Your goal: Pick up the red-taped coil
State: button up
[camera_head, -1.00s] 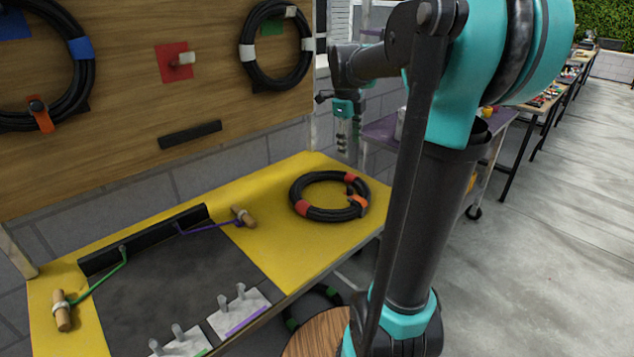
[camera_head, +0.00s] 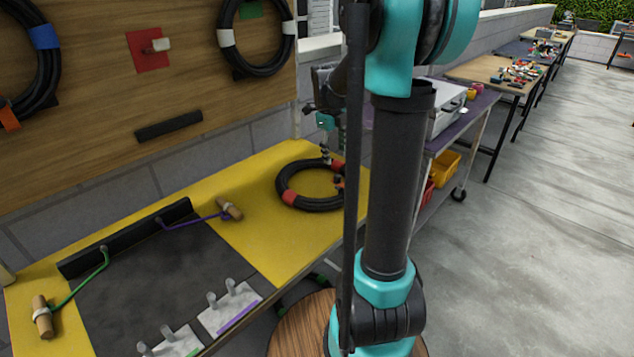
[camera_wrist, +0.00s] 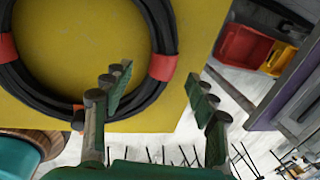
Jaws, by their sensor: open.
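The red-taped coil (camera_head: 282,184) is a black ring with red tape bands and a small orange piece. It lies flat on the yellow table top (camera_head: 240,245), near its right end. In the wrist view the coil (camera_wrist: 165,25) fills the upper left. My gripper (camera_wrist: 160,78) is open and empty. In that view its fingertips lie on either side of the coil's right band, by a red tape. In the head view my gripper (camera_head: 332,154) is at the coil's far right side, partly hidden by my arm. I cannot tell whether the fingers touch the coil.
A wooden board (camera_head: 100,80) behind the table carries two more black coils, one with white tape (camera_head: 226,38). Two wooden-handled tools lie on the table, one with a purple shaft (camera_head: 195,220). A purple-topped cart (camera_head: 478,105) stands to the right.

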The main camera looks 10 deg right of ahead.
aim_at(336, 162)
jog(key=shift+w+d+f, duration=0.15)
jog(key=shift+f, duration=0.75)
jog(key=shift+w+d+f, duration=0.1)
jog(key=shift+d+f, duration=0.1)
jog(key=shift+f, duration=0.75)
jog(key=shift+w+d+f, duration=0.15)
jog(key=shift+f, duration=0.75)
jog(key=shift+c, duration=0.6)
grip_shut()
